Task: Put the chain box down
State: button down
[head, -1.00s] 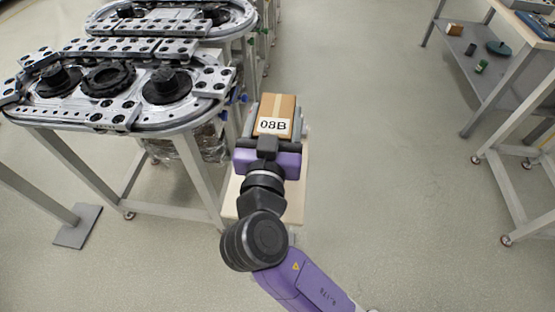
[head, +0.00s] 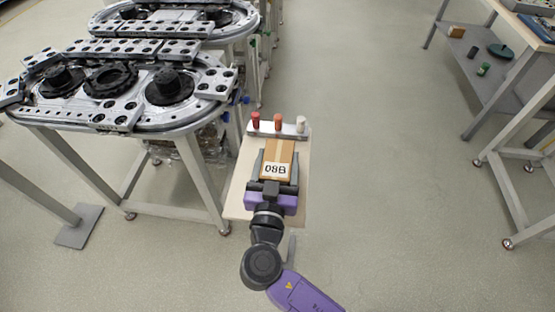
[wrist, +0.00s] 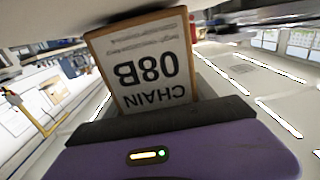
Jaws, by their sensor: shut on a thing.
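The chain box (head: 279,150) is a small brown cardboard box with a white label reading 08B. My gripper (head: 277,168) is shut on it, with a grey finger on each side. The box is over a pale stand top (head: 239,190) beside the ring track; I cannot tell whether it touches the top. In the wrist view the chain box (wrist: 145,62) shows its label upside down, reading CHAIN 08B. The purple gripper body (wrist: 180,150) fills the bottom of that view.
A light bar with two red knobs (head: 255,120) and a white knob (head: 300,124) stands at the stand's far edge. The ring track (head: 110,115) is close on the left. A workbench (head: 520,60) is at right. Floor between is clear.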

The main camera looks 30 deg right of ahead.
jog(key=shift+f, duration=0.1)
dwell(0.3)
jog(key=shift+c, duration=1.6)
grip_release()
jog(key=shift+f, duration=0.1)
jog(key=shift+s+a, duration=0.15)
jog(key=shift+s, duration=0.05)
jog(key=b+v, duration=0.3)
jog(key=v, duration=0.8)
jog(key=shift+s+a, duration=0.1)
jog(key=shift+s, duration=0.1)
